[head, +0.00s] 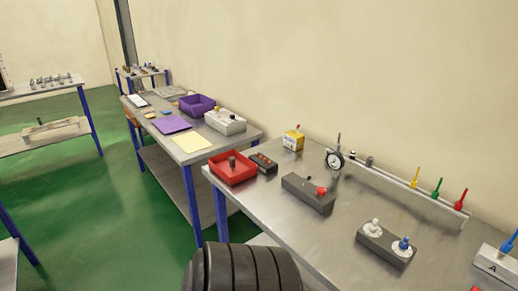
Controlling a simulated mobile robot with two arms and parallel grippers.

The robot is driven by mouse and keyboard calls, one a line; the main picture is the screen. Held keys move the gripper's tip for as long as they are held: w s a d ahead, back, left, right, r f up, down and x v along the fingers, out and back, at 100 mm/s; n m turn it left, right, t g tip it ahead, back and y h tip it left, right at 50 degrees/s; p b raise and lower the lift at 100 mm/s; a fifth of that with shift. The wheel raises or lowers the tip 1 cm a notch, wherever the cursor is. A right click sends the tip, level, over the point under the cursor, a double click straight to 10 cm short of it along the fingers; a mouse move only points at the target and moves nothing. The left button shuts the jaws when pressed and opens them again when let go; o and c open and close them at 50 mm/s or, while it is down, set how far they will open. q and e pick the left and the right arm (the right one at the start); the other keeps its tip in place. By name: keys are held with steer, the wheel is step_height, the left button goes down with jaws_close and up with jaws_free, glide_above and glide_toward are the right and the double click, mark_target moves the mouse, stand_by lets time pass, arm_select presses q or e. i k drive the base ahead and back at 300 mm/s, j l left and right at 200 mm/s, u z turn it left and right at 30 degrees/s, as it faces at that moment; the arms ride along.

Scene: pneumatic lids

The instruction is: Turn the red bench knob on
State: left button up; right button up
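A red knob (321,190) sits on the right end of a dark grey box (302,193) on the near metal bench (300,243). The knob's setting is too small to tell. Neither of my grippers is in view, and nothing is touching the knob.
A dark box (378,252) with white and blue knobs stands right of the red knob. A rail (395,179) with a gauge and coloured valves runs behind. A red tray (233,181) stands left. Bare bench surface lies around the red knob's box.

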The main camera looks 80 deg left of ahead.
mark_target(322, 191)
steer(key=u, duration=2.15)
steer(key=k+l+u, duration=0.1)
steer(key=l+u, duration=0.15)
steer(key=u, duration=0.2)
